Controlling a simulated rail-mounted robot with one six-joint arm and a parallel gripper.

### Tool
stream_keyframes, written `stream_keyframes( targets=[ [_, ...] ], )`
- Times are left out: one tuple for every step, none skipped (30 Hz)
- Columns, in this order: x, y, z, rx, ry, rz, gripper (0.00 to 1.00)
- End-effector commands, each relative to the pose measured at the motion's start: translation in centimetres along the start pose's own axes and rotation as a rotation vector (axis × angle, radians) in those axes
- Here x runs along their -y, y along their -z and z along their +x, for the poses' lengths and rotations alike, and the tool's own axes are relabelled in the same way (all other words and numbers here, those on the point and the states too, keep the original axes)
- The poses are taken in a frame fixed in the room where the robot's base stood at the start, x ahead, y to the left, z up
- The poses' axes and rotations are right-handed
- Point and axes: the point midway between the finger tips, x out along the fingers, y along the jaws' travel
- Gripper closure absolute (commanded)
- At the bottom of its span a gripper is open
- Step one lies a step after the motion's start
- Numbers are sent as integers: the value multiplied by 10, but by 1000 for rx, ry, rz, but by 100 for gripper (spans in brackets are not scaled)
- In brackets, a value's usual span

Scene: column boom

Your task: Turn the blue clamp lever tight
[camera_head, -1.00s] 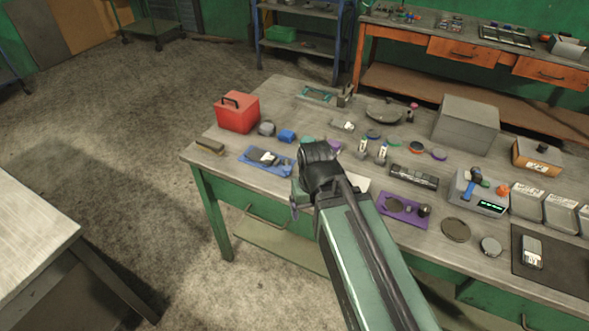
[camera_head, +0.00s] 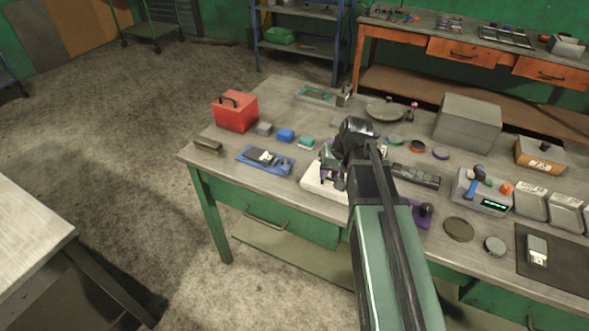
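I cannot make out for certain which blue part is the clamp lever. A blue T-shaped handle (camera_head: 472,180) stands on a grey box with a green display (camera_head: 481,204), at the right of the workbench. A blue plate (camera_head: 252,154) carrying small grey and white parts lies at the left of the bench. My gripper (camera_head: 327,178) points down over a white pad (camera_head: 312,188) near the bench's front middle. My dark wrist covers much of it, so its finger gap and whatever lies behind it are hidden.
A red box (camera_head: 236,112), several small coloured blocks and discs, and a large grey box (camera_head: 467,124) stand on the bench (camera_head: 270,95). A dark mat (camera_head: 560,268) lies at the front right. My arm hides part of a purple plate (camera_head: 421,217).

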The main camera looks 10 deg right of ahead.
Motion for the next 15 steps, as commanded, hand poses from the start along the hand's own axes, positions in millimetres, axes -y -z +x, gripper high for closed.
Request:
stream_keyframes(
  targets=[
    [-8, 31, 4, -57, 53, 7, 83],
    [-8, 44, 3, -94, 85, 5, 87],
    [-4, 58, 1, -137, 122, -6, 93],
    [0, 64, 0, -164, 145, -17, 98],
    [4, 70, -1, -186, 162, -25, 100],
    [7, 73, -3, -215, 179, -38, 100],
    [8, 73, -4, -226, 180, -48, 100],
    [8, 73, -4, -229, 179, -55, 100],
    [8, 73, -4, -228, 177, -57, 100],
    [8, 73, -4, -227, 177, -57, 100],
    [8, 73, -4, -227, 177, -57, 100],
    [8, 73, -4, -227, 176, -57, 100],
    [8, 73, -4, -226, 176, -57, 100],
    [8, 72, -4, -226, 176, -57, 100],
    [8, 72, -3, -226, 176, -57, 100]
  ],
)
